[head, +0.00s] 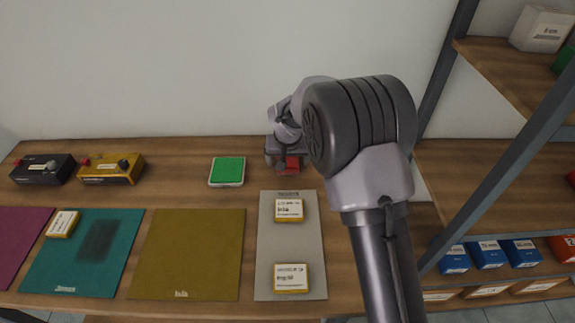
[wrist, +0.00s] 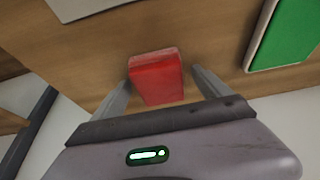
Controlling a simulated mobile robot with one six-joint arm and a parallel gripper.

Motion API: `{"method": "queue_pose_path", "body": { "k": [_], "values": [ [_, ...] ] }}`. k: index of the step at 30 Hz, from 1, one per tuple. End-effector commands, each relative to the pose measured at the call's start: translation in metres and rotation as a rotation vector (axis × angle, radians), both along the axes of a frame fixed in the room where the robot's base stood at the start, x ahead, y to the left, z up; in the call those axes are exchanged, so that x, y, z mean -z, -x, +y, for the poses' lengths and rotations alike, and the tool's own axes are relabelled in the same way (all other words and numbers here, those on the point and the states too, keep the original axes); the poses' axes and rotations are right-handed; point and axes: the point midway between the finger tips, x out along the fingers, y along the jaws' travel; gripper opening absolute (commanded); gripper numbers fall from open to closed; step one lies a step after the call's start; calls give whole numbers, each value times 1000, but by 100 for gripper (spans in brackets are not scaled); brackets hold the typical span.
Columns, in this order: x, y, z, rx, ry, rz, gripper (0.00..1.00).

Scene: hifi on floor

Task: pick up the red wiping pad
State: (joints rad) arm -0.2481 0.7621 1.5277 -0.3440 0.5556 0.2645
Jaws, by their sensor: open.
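The red wiping pad (wrist: 157,77) lies on the wooden tabletop in the wrist view. My gripper (wrist: 163,84) is open, with one finger on each side of the pad and its near end between them. I cannot tell whether the fingers touch it. In the head view the red pad (head: 291,164) shows only in part under my gripper (head: 284,166), toward the back of the table; the wrist and arm hide the area just to its right.
A green pad on a white base (head: 227,171) lies left of my gripper. A grey mat (head: 290,245) with two labelled yellow boxes lies in front. Black (head: 43,169) and yellow (head: 111,168) devices stand far left. A metal-framed shelf (head: 447,130) rises at right.

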Motion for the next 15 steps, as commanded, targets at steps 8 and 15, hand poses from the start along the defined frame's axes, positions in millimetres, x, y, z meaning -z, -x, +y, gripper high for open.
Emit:
{"method": "queue_pose_path", "body": {
  "k": [8, 15],
  "values": [
    [0, -1, 0, 1, 0, -2, 70],
    [-1, -1, 0, 1, 0, -2, 22]
  ]
}}
